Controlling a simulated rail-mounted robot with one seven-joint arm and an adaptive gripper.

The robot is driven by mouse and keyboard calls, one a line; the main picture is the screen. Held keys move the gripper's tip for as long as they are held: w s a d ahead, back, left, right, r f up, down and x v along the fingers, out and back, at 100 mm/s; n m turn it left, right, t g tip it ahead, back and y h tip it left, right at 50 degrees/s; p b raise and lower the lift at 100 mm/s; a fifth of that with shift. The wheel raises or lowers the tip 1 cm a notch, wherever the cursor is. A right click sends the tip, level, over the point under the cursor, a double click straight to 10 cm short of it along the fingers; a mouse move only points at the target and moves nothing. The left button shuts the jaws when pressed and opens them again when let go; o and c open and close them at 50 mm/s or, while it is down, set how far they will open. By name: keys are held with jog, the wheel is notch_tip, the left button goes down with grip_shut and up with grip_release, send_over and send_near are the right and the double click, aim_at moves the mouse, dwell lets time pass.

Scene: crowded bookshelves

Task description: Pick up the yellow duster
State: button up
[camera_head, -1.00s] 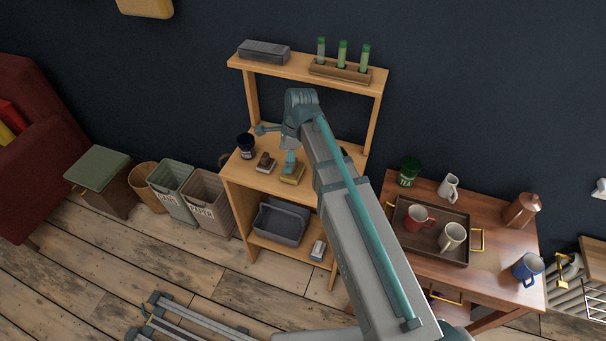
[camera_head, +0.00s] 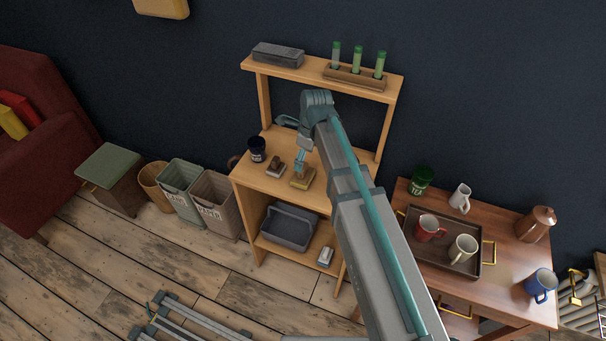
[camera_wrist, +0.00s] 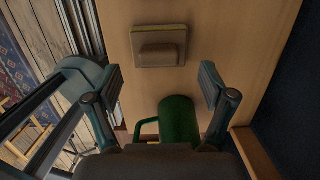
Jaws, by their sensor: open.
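The yellow duster (camera_head: 302,181) lies on the wooden desk shelf, a small block with a brown handle on top. In the wrist view the duster (camera_wrist: 158,46) shows at the top centre, with a thin yellow edge. My gripper (camera_head: 300,160) is over the desk, close to the duster in the head view. In the wrist view my gripper (camera_wrist: 160,84) is open and empty, its fingers apart, with the duster ahead of the fingertips and not between them. The height gap to the duster cannot be told.
A green mug (camera_wrist: 178,122) stands on the desk near my gripper. A second duster (camera_head: 276,170) and a dark mug (camera_head: 257,149) are left of the yellow duster. The upper shelf (camera_head: 310,72) spans above the desk at the back.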

aim_at(303, 173)
jog(key=shift+a+f+p, duration=0.2)
jog(key=shift+f+p, duration=0.9)
jog(key=shift+f, duration=1.6)
jog(key=c, duration=1.3)
